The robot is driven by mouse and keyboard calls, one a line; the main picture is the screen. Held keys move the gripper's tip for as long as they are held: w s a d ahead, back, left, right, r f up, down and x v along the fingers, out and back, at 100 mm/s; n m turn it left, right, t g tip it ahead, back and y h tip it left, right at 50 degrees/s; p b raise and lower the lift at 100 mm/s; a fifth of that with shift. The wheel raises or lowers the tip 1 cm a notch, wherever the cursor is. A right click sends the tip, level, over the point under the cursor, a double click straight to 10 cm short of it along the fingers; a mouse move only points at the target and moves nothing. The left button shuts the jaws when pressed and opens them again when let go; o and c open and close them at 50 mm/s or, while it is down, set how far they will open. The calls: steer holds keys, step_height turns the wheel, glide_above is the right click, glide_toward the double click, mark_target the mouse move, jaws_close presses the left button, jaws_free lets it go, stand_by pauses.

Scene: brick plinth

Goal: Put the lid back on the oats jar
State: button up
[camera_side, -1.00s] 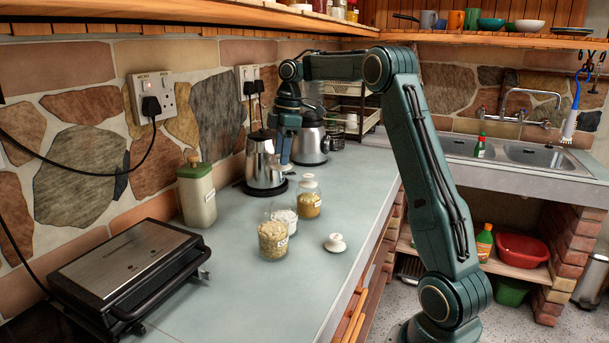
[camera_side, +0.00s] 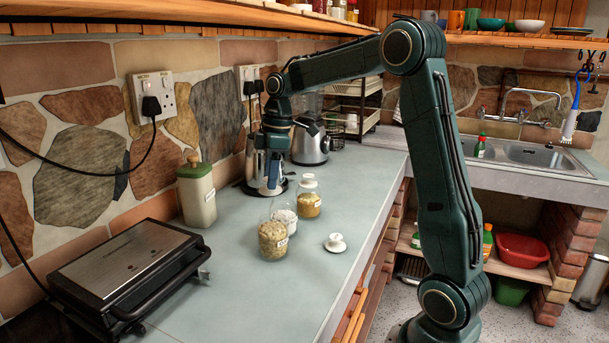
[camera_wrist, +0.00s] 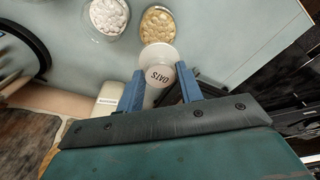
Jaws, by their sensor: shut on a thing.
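My gripper (camera_side: 267,188) is in front of the steel kettle at the back of the counter. In the wrist view its blue fingers (camera_wrist: 158,82) are closed on a white lid (camera_wrist: 159,58) marked OATS. The lid is not clear in the side view. A glass jar with pale, flaky contents (camera_side: 272,242) stands nearest the camera, to the front of my gripper and apart from it; its label is too small to read. In the wrist view an open jar with tan contents (camera_wrist: 157,27) shows beyond the lid.
A jar with white contents (camera_side: 284,213) and a lidded jar with orange-brown contents (camera_side: 309,206) stand close by. A loose white lid (camera_side: 335,243) lies right of them. The front counter is clear.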

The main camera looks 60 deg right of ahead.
steer(key=shift+f, duration=0.15)
steer(key=shift+f, duration=3)
steer(key=shift+f, duration=0.2)
stand_by(0.5)
steer(key=o, duration=1.5)
steer(key=shift+o, duration=0.2)
steer(key=shift+r, duration=0.2)
steer(key=shift+r, duration=3.3)
steer(key=shift+c, duration=0.4)
